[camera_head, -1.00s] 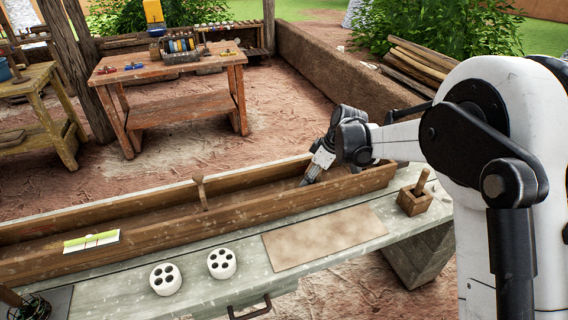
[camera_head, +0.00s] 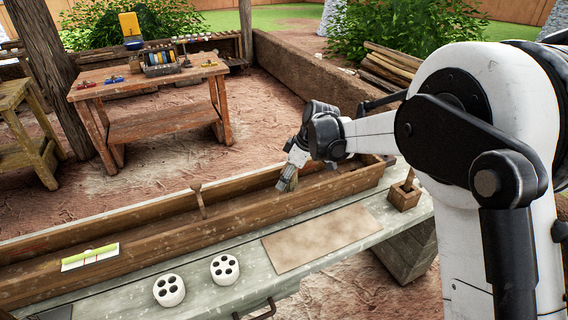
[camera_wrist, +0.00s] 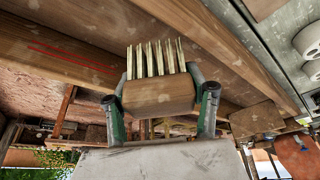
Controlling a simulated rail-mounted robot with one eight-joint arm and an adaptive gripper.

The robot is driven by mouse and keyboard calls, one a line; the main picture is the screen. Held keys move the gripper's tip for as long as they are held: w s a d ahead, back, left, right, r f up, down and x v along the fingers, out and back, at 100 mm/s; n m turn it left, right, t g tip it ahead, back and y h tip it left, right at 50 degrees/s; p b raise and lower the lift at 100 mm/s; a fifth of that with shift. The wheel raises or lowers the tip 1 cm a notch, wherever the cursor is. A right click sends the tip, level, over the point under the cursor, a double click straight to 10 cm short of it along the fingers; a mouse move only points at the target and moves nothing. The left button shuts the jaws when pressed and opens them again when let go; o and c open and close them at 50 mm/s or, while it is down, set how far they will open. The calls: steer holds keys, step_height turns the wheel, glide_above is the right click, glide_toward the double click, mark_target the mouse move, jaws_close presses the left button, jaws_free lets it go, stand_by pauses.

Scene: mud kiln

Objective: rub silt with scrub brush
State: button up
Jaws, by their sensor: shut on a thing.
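My gripper (camera_wrist: 163,95) is shut on the scrub brush (camera_wrist: 160,97), a wooden block with pale bristles, held between its two fingers. In the head view my gripper (camera_head: 288,172) is over the right half of the long wooden trough (camera_head: 130,262), with the brush (camera_head: 286,182) just visible below it. The bristles point away from the gripper; I cannot tell whether they touch the trough. The silt is not clearly distinguishable; pale specks show on the trough walls, and red lines mark one board in the wrist view.
The trough lies along a grey workbench (camera_head: 225,300). In front of it are two white holed cups (camera_head: 169,290) (camera_head: 225,268), a brown mat (camera_head: 318,238) and a small wooden holder (camera_head: 404,196). A green-and-white level-like strip (camera_head: 90,256) lies across the trough's left part. A peg (camera_head: 198,200) stands at the trough.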

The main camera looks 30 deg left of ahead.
mark_target(285, 166)
steer(key=shift+a+r+p, duration=0.15)
steer(key=shift+r+p, duration=0.15)
steer(key=shift+r, duration=0.55)
steer(key=shift+r+p, duration=0.65)
steer(key=shift+r, duration=1)
steer(key=shift+w, duration=0.1)
